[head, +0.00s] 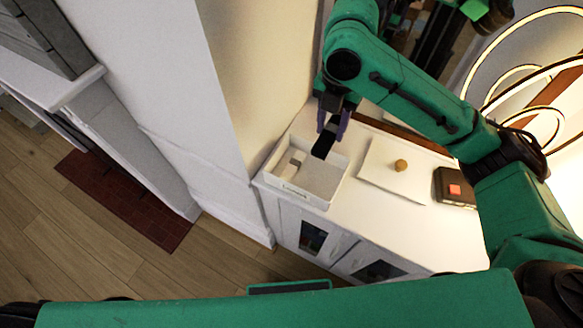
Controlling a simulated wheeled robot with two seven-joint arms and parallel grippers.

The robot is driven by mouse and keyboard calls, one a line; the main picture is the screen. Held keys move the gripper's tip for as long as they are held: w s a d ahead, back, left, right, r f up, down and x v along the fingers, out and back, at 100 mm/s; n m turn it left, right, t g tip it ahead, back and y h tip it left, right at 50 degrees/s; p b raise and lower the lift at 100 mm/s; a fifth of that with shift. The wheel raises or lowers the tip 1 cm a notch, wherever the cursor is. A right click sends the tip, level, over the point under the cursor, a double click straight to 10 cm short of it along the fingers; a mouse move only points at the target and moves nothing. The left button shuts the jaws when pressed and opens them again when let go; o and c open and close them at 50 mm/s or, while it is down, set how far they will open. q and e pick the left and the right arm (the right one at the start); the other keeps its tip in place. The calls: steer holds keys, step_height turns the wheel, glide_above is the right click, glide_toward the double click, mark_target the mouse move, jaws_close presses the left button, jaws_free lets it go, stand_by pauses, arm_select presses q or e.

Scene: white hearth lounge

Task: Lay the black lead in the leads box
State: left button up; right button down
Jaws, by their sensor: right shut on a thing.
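The black lead (323,146) is a short dark piece held between the fingers of my right gripper (333,126). That gripper points down and is shut on it. The leads box (318,201) is an open white tray with a small label on its front, at the near left end of the white cabinet top. The lead hangs at the box's back right part in the picture; I cannot tell whether it touches the box. A pale block (291,163) lies inside the box on the left. My left gripper is not in view.
Right of the box, a round tan knob (401,165) stands on a white sheet (377,178). A white wall (222,80) rises close on the left. Lit rings (525,70) stand at the upper right.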

steer(key=p, duration=0.1)
glide_toward(321, 182)
step_height(321, 182, down, 5)
steer(key=shift+f, duration=0.35)
steer(key=shift+f, duration=0.1)
steer(key=shift+f, duration=0.1)
steer(key=shift+c, duration=2.4)
jaws_free()
steer(key=shift+f, duration=0.1)
step_height(321, 182, up, 13)
steer(key=shift+b, duration=0.45)
steer(key=shift+f, duration=0.15)
